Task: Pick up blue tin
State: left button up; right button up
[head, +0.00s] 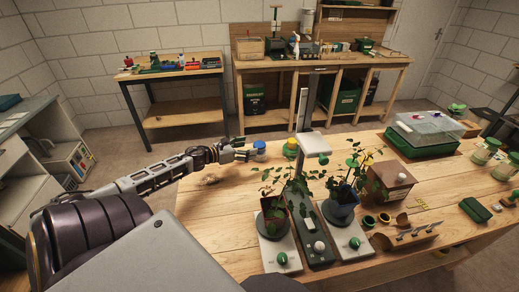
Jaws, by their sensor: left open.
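The blue tin (259,147) is small and round and stands near the back left edge of the wooden table (225,215). My left gripper (247,149) reaches in from the left and is open. Its fingertips are right beside the tin, at its left side. At this size I cannot tell whether they touch it or reach around it. My right gripper is not in view.
A yellow and green tin (291,149) stands just right of the blue one. A lamp stand (315,145) and two potted plants, one in a blue-grey pot (341,212), stand nearer. A wooden box (390,183) and a covered green tray (424,133) are to the right.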

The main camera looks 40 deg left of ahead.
pick_arm(q)
jog(key=shift+w+d+f, duration=0.15)
jog(key=shift+w, duration=0.55)
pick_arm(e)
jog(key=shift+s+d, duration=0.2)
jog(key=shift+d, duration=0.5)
pick_arm(q)
jog(key=shift+w+d, duration=0.1)
